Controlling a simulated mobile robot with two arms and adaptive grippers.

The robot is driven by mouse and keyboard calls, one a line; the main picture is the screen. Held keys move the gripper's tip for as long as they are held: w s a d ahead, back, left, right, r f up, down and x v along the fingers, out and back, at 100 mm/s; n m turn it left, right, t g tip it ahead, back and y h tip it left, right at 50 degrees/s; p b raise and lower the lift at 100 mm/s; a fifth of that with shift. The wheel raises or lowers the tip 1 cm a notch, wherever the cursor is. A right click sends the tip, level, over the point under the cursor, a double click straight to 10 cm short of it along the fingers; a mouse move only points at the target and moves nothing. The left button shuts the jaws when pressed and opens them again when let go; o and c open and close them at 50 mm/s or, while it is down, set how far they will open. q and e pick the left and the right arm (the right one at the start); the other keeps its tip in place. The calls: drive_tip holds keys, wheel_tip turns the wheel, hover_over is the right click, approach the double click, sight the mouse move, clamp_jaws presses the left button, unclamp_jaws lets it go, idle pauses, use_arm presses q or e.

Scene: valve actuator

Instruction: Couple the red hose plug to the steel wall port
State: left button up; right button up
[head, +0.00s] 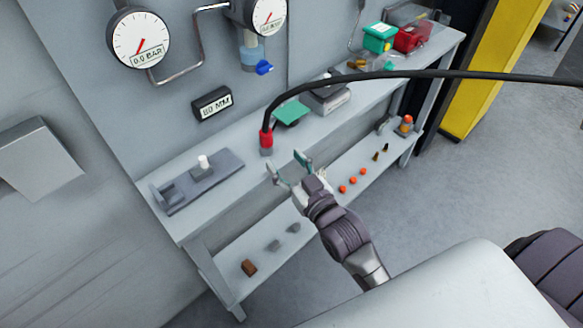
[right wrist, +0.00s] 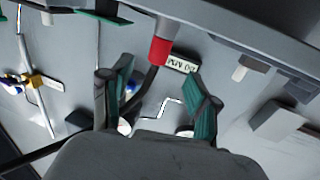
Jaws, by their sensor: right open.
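The red hose plug (head: 266,138) stands upright at the bench, with a grey lower end. Its black hose (head: 400,75) rises from it and arcs off to the right. In the right wrist view the plug (right wrist: 160,50) is beyond the fingertips, roughly between their lines. My right gripper (head: 287,163) is open and empty, close to the plug on its near right side. Its teal-padded fingers also show in the right wrist view (right wrist: 160,82), apart from the plug. I cannot clearly make out the steel wall port. My left gripper is not in view.
Two gauges (head: 138,39) and a small display (head: 212,103) are on the wall. The bench (head: 225,193) carries a grey fixture (head: 205,182), a green plate (head: 291,112) and green and red boxes (head: 380,37). The lower shelf (head: 262,235) holds small parts.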

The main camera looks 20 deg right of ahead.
drive_tip(key=shift+s+d, duration=0.15)
drive_tip(key=shift+s, duration=0.95)
drive_tip(key=s+f+g, duration=0.3)
drive_tip(key=s+f, duration=0.1)
drive_tip(key=f, duration=0.8)
drive_tip(key=s+f+g+h, duration=0.1)
drive_tip(key=s+f+g, duration=0.2)
drive_tip(key=f, duration=1)
drive_tip(key=s+f+g, duration=0.3)
drive_tip(key=s+f, duration=0.1)
drive_tip(key=f, duration=0.8)
drive_tip(key=s+d+f+g, duration=0.1)
drive_tip(key=s+f+g, duration=0.1)
drive_tip(key=s+f, duration=0.4)
drive_tip(key=s+d+f+g+h, duration=0.1)
drive_tip(key=s+f, duration=0.4)
drive_tip(key=s, duration=0.7)
drive_tip(key=s+d+f+g, duration=0.2)
drive_tip(key=s+f+g, duration=0.2)
drive_tip(key=s, duration=0.6)
wheel_tip(320, 180, down, 3)
drive_tip(key=shift+d+r+n+g+h, duration=0.2)
drive_tip(key=shift+d+n+g+h, duration=0.1)
drive_tip(key=shift+d+n+g, duration=0.1)
